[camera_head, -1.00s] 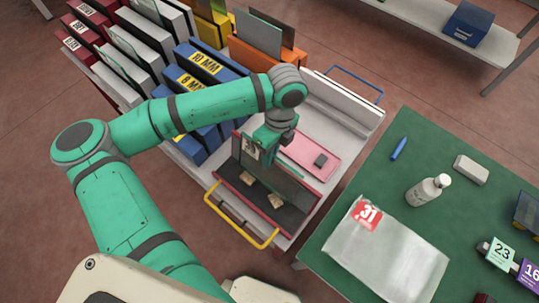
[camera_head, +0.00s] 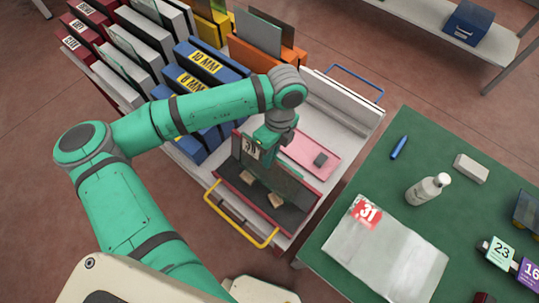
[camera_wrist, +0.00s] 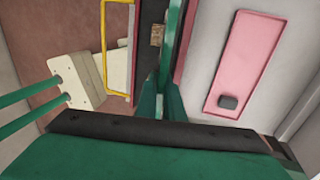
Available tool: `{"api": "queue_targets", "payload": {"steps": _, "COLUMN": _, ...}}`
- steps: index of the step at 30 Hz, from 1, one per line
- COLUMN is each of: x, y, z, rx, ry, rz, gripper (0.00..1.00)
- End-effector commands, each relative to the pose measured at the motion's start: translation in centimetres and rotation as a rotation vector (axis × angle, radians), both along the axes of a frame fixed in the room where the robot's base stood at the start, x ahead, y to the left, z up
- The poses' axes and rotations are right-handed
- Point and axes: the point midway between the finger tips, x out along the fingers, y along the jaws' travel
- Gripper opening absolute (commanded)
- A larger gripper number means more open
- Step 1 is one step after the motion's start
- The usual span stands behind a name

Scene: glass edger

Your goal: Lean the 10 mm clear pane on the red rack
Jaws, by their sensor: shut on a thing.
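My gripper (camera_head: 265,148) is shut on the upper edge of a clear pane (camera_head: 290,182). The pane stands upright in a dark tray with a red rim (camera_head: 232,188), and a small white number label shows near its left end. In the wrist view my gripper (camera_wrist: 160,103) straddles the pane's thin green edge (camera_wrist: 172,45). Whether the pane's lower edge touches the tray is unclear. The red rack (camera_head: 85,30) is at the far upper left, made of red slots with white labels.
A pink mat (camera_head: 310,145) with a dark block lies right of the tray. A yellow handle (camera_head: 240,228) sticks out in front. The green table (camera_head: 340,215) is at right.

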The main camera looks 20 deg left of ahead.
Motion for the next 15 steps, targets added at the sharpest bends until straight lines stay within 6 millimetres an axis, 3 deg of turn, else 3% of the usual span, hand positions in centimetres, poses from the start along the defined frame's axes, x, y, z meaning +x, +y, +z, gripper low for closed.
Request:
{"api": "queue_targets", "payload": {"steps": 6, "x": 0.01, "y": 0.02, "z": -0.19, "rx": 0.0, "ry": 0.0, "rz": 0.0, "gripper": 0.0}}
{"api": "queue_targets", "payload": {"steps": 9, "x": 0.01, "y": 0.02, "z": -0.18, "rx": 0.0, "ry": 0.0, "rz": 0.0, "gripper": 0.29}}
{"api": "queue_targets", "payload": {"steps": 15, "x": 0.0, "y": 0.02, "z": -0.2, "rx": 0.0, "ry": 0.0, "rz": 0.0, "gripper": 0.3}}
